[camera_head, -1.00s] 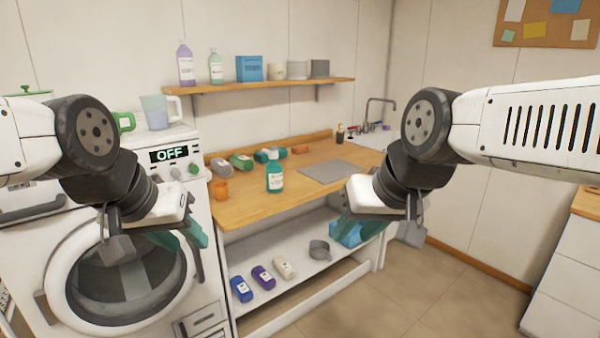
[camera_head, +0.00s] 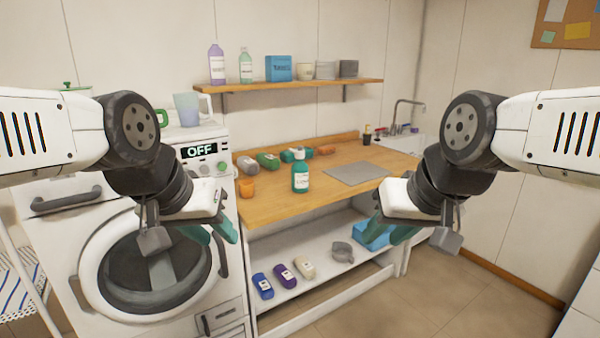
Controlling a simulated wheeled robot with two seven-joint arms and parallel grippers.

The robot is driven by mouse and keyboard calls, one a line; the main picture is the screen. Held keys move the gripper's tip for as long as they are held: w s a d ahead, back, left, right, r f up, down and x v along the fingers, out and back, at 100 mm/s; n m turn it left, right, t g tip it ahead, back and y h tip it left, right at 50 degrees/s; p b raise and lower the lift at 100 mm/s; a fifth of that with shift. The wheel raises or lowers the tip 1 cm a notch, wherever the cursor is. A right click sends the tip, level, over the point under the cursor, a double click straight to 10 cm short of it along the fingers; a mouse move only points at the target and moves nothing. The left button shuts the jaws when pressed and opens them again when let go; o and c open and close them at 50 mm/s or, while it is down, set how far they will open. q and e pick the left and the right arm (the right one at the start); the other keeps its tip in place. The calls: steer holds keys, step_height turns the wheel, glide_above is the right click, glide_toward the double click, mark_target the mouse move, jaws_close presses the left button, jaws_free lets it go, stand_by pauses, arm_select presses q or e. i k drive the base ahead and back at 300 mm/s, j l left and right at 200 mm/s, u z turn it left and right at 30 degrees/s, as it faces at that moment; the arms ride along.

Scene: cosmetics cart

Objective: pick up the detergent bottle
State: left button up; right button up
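A lilac bottle (camera_head: 217,66) and a pale green bottle (camera_head: 246,66) stand on the wall shelf; which of these is the detergent is not readable. My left gripper (camera_head: 221,241) hangs in front of the washing machine, its teal fingers apart and empty. My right gripper (camera_head: 389,241) hangs in front of the worktop's right part, also with fingers apart and empty. Neither gripper touches a bottle.
Blue, purple and cream bottles lie on the lower shelf (camera_head: 300,295) beside a grey pot (camera_head: 342,251). The washing machine (camera_head: 80,250) stands left.

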mark_target(299, 170)
steer(key=i+l+u, duration=0.3)
steer(key=i+l, duration=0.2)
steer(key=i+l+u, duration=0.3)
steer(key=i+l, duration=0.15)
steer(key=l, duration=0.2)
steer(key=i+l+u, duration=0.2)
steer(key=l, duration=0.15)
steer(key=i+l+u, duration=0.15)
steer(key=l, duration=0.25)
steer(key=i+l+u, duration=0.15)
steer(key=l, duration=0.25)
steer(key=i+j, duration=0.05)
